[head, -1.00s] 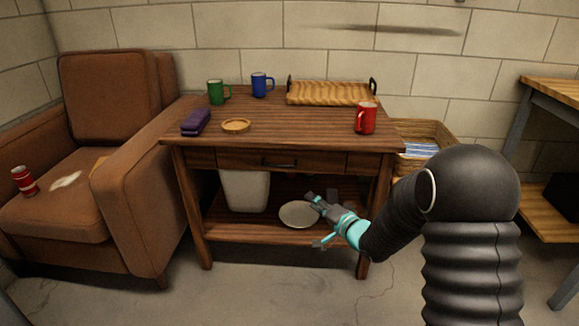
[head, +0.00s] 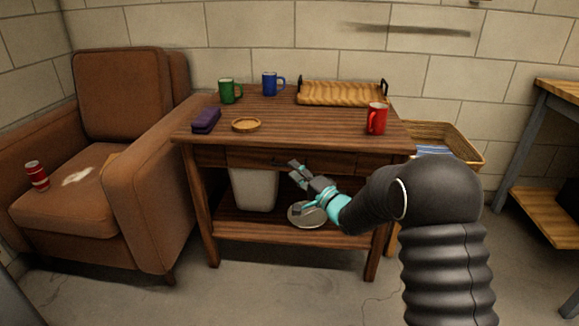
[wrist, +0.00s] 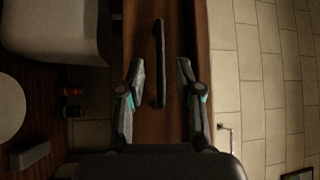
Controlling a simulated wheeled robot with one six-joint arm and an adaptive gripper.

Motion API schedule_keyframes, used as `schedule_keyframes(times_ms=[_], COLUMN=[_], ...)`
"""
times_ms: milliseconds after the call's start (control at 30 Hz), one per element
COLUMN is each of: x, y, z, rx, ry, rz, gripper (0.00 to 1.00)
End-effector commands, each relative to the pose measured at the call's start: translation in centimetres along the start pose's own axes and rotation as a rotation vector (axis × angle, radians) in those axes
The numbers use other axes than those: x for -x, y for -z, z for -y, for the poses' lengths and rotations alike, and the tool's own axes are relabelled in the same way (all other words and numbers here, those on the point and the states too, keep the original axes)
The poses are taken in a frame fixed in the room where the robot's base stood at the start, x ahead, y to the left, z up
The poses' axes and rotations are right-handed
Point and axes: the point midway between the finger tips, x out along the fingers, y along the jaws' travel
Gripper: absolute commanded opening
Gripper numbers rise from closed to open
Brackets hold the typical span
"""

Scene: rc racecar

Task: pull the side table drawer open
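The wooden side table (head: 330,129) stands in the middle of the head view. Its drawer (head: 245,159) is in the front, below the top, and looks closed. In the wrist view the drawer front (wrist: 150,120) carries a dark bar handle (wrist: 159,62). My gripper (head: 296,187) is in front of the drawer in the head view and partly covers the handle's area. In the wrist view my gripper (wrist: 161,72) is open, with one finger on each side of the handle's line. The fingers do not visibly touch the handle.
On the table top are a red mug (head: 376,118), a green mug (head: 229,91), a blue mug (head: 272,84), a purple case (head: 206,121), a coaster (head: 246,125) and a tray (head: 342,93). A white bin (head: 254,190) and plate (head: 306,219) are on the lower shelf. An armchair (head: 140,200) stands left.

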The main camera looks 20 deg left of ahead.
Motion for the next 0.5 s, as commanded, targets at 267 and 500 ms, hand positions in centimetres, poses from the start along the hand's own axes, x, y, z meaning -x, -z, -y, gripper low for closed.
schedule_keyframes(times_ms=[267, 500], x=[-3.2, -3.8], y=[0.0, 0.0], z=[0.0, 0.0], rx=[0.001, 0.000], ry=[0.001, -0.001], rz=[0.000, -0.001], gripper=[0.35, 0.35])
